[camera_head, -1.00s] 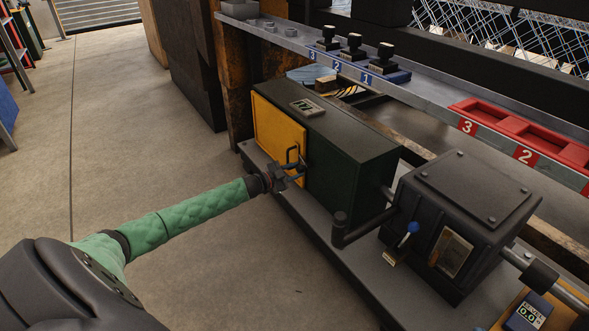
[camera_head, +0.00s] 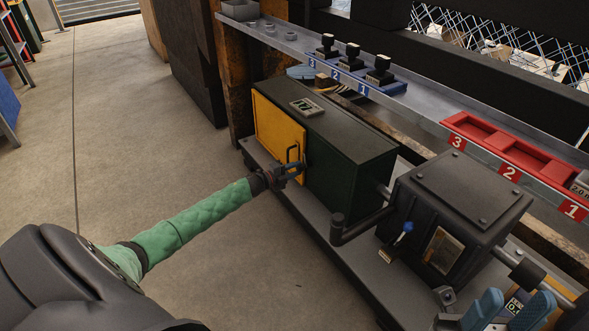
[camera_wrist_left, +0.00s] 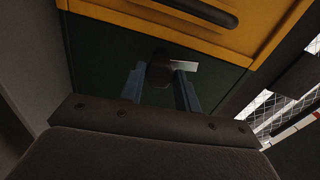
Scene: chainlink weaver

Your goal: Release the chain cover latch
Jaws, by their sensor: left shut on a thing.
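A dark green box (camera_head: 345,165) with a yellow cover (camera_head: 280,136) stands on the machine base. A black handle (camera_head: 289,153) is on the yellow cover, which looks closed. My left gripper (camera_head: 292,171) is at the cover's lower right edge, below the handle. In the left wrist view its fingers are shut on a small dark latch knob (camera_wrist_left: 159,70), beside a bright metal plate (camera_wrist_left: 184,66). The latch is mostly hidden by the gripper in the head view. My right gripper (camera_head: 508,311) shows at the bottom right, its blue fingers apart with nothing seen between them.
A black gearbox (camera_head: 460,205) with a blue-tipped lever (camera_head: 407,228) stands right of the green box. A shelf above carries black-knobbed blocks on a blue holder (camera_head: 365,86) and a red numbered tray (camera_head: 500,146). The floor (camera_head: 130,130) at left is clear.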

